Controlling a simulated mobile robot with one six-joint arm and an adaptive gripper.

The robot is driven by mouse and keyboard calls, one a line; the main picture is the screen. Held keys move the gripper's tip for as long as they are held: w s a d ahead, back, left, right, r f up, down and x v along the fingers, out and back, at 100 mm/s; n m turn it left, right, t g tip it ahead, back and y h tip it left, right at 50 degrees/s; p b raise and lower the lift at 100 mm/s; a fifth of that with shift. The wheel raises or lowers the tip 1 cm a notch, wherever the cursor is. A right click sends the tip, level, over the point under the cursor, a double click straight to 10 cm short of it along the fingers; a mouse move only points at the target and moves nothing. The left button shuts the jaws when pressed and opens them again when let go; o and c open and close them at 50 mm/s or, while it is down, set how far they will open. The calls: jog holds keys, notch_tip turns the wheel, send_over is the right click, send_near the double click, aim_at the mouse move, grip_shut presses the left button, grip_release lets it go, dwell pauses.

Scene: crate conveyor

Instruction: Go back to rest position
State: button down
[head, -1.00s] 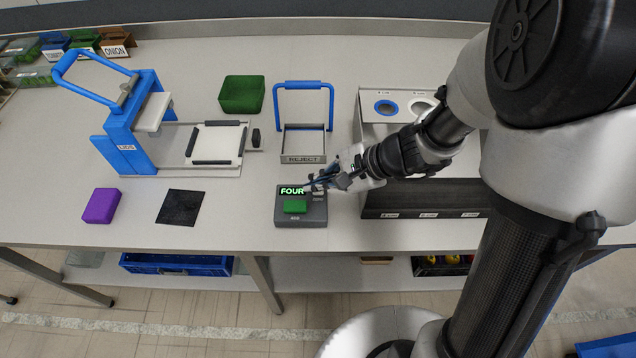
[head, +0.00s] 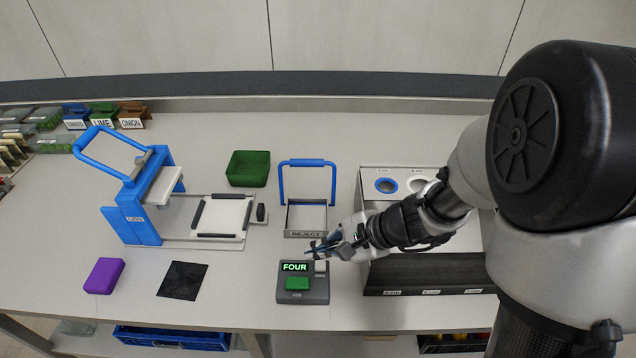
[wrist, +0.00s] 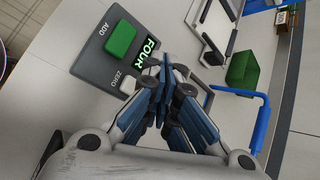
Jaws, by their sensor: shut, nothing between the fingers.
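My gripper (head: 322,250) is shut and empty. In the head view it hangs just above and behind the right part of a dark grey button box (head: 303,293). The box has a green button (head: 297,284), a small pale button (head: 320,266) and a green display reading FOUR (head: 295,267). In the wrist view the closed blue-grey fingers (wrist: 170,75) point toward the box (wrist: 95,65), next to the display. The wrist view labels the green button ADD and the pale one ZERO. My arm reaches in from the right.
A blue-handled REJECT tray (head: 305,234) stands behind the box. A divided bin (head: 425,287) lies under my forearm at right. A blue press (head: 135,215), green bin (head: 248,168), purple block (head: 104,275) and black mat (head: 182,281) are at left.

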jog(key=s+d+r+n+g+h, duration=0.1)
jog(key=s+d+r+n+h, duration=0.15)
jog(key=s+r+n, duration=0.7)
jog(key=s+d+r+n+t+h, duration=0.2)
jog(key=s+d+r+h, duration=0.3)
jog(key=s+d, duration=0.4)
jog(key=shift+d+n+h, duration=0.55)
jog(key=shift+d+n, duration=0.05)
jog(key=shift+n, duration=0.15)
